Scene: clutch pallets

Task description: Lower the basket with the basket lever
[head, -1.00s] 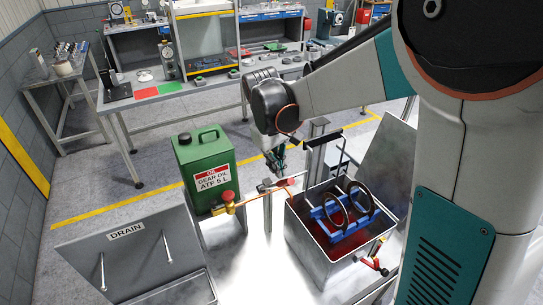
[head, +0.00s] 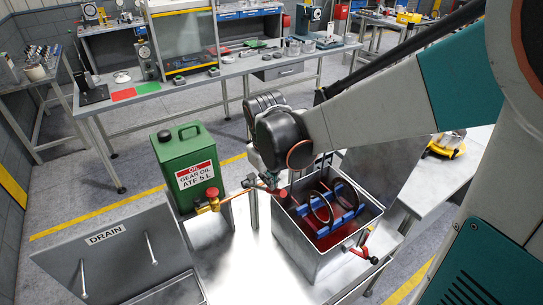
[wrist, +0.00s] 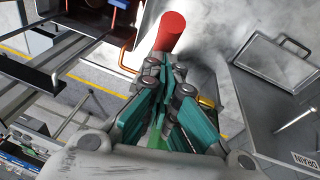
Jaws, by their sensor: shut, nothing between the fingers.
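The basket (head: 335,222) is a blue rack holding dark rings, inside an open metal tank (head: 292,240) with red liquid. A red cylindrical grip (head: 283,193) shows at the tank's back left corner; I cannot tell for sure that it is the basket lever. In the wrist view the red grip (wrist: 170,32) lies just beyond the fingertips. My gripper (head: 271,182) is beside the grip; its teal fingers (wrist: 160,75) are shut and empty. I cannot tell whether they touch the grip. My wrist hides part of the tank's back side.
A green gear oil can (head: 187,170) and a copper pipe with a red-knobbed valve (head: 213,200) stand left of the tank. A red-handled valve (head: 365,250) sticks out at the front right. A drain tray with an upright panel (head: 110,262) is at the left.

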